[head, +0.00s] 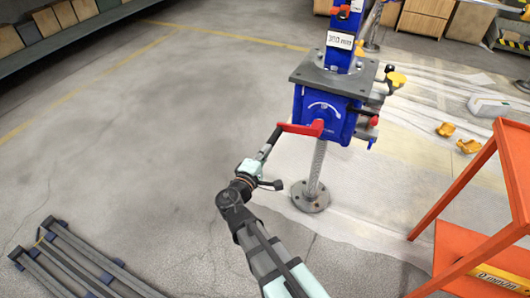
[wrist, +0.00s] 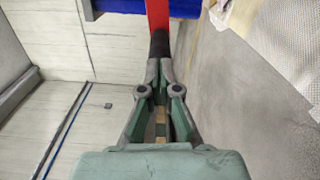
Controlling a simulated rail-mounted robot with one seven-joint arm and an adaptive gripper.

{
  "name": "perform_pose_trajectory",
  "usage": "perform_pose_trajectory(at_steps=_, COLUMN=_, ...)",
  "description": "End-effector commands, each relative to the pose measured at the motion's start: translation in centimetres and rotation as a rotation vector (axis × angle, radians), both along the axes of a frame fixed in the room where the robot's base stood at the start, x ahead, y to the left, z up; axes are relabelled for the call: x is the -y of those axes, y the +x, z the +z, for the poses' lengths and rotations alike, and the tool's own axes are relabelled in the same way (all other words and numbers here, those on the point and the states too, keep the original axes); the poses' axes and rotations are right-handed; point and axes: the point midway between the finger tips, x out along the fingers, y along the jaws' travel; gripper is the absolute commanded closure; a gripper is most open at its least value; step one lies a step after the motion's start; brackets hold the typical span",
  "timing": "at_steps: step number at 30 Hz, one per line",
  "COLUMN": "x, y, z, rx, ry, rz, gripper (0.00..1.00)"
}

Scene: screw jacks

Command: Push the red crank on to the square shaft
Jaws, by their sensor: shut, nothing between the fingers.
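The red crank (head: 300,128) lies against the front of the blue jack housing (head: 330,108), its hub at the right end. A black grip (head: 274,138) hangs from its left end towards my gripper. The square shaft is hidden, so I cannot tell how far the hub sits on it. My gripper (head: 265,153) is at the near end of the black grip. In the wrist view, the fingers of my gripper (wrist: 160,66) are shut and empty, their tips close to the black grip (wrist: 159,44). The red crank (wrist: 158,14) shows beyond; contact is unclear.
The jack has a grey top plate (head: 335,76) and stands on a post with a round foot (head: 310,196). An orange-red rack (head: 462,190) is at right. Grey metal bars (head: 75,262) lie at lower left. The floor left of the jack is clear.

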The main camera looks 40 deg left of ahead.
Motion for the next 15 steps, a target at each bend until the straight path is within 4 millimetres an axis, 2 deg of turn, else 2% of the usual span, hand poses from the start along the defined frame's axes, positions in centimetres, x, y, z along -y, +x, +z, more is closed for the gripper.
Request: perform_pose_trajectory(at_steps=15, x=-0.08, y=0.91, z=-0.04, rx=0.000, ry=0.000, rz=-0.004, gripper=1.00)
